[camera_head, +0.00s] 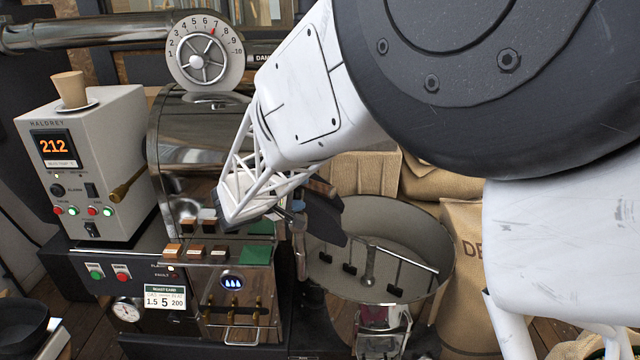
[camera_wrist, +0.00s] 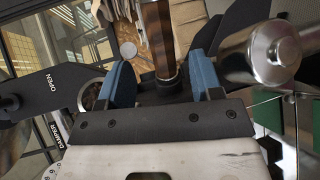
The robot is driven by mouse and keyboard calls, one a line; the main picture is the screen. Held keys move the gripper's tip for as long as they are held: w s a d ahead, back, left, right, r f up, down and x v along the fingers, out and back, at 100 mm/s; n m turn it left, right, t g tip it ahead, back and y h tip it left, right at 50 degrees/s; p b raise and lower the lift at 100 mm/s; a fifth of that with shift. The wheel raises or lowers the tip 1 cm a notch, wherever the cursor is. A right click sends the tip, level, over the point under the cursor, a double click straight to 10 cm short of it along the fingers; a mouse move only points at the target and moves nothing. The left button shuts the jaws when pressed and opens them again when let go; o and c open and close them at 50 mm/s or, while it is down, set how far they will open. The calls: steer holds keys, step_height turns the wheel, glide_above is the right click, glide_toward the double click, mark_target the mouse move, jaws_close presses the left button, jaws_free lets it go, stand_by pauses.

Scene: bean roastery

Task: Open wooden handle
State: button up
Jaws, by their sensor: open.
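The wooden handle (camera_wrist: 159,38) is a dark brown bar with a dark metal collar at its lower end in the wrist view. It runs up the picture between the two blue fingers of my gripper (camera_wrist: 164,72). The fingers are open, with a gap on both sides of the handle. In the head view my gripper (camera_head: 298,206) is at the front of the roaster drum, above the cooling tray, mostly hidden by my arm.
A polished metal cylinder (camera_wrist: 268,52) is close right of the fingers. A black plate marked OPEN (camera_wrist: 58,84) lies at the left. The round cooling tray (camera_head: 418,290) is below. The roaster drum (camera_head: 180,140) and control box (camera_head: 110,165) stand left; sacks (camera_head: 462,250) stand right.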

mark_target(315, 189)
steer(key=shift+w+d, duration=0.1)
steer(key=shift+d, duration=0.05)
steer(key=shift+x, duration=3.8)
jaws_close()
